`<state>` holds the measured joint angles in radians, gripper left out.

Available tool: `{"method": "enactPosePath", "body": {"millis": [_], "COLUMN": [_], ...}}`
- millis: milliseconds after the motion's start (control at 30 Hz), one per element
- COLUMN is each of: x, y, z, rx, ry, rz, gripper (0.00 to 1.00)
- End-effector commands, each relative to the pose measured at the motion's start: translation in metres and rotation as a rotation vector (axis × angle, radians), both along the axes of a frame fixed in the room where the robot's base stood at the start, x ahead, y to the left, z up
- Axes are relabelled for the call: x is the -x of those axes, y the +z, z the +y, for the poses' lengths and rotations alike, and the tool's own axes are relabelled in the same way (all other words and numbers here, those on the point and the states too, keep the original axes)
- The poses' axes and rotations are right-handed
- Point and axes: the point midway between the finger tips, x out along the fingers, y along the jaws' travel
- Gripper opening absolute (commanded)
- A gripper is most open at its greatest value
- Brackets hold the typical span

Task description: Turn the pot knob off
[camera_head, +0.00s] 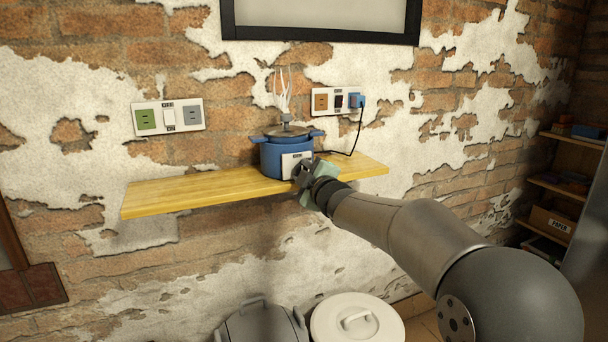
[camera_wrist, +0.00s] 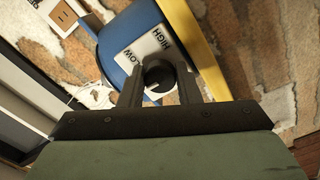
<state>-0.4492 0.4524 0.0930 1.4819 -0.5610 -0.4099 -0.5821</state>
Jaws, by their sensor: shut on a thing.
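A blue pot (camera_head: 270,158) with a grey lid stands on the wooden shelf (camera_head: 160,197). White wisps of steam rise above its lid. A white label plate (camera_head: 290,160) is on its front; in the wrist view the plate (camera_wrist: 137,50) reads HIGH and LOW. The dark round pot knob (camera_wrist: 157,72) sits between my fingers at this plate. My gripper (camera_head: 304,170) is at the front of the pot; in the wrist view its two fingers (camera_wrist: 159,82) are shut on the knob. The knob's setting is hard to read, and my gripper hides the knob in the head view.
A wall panel (camera_head: 321,92) at right holds a blue plug (camera_head: 357,101) with a black cable running down behind the pot. Another switch panel (camera_head: 196,108) is at left. Bins with lids (camera_head: 330,325) stand below the shelf. The shelf's left part is clear.

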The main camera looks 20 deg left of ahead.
Motion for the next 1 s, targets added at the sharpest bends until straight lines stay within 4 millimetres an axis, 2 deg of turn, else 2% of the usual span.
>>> {"method": "enactPosePath", "body": {"millis": [67, 100, 167, 700, 1000], "x": [0.0, 0.0, -0.0001, -0.0001, 0.0005], "y": [0.0011, 0.0011, 0.001, 0.0003, 0.0066], "z": [0.0, 0.0, -0.0001, 0.0, 0.0006], "rx": [-0.001, -0.001, -0.002, -0.018, -0.258], "ry": [0.0, 0.0, 0.0, 0.0, -0.001], "rz": [-0.002, -0.002, -0.002, 0.022, 0.248], "gripper": [0.07, 0.35, 0.52, 0.52, 0.52]}}
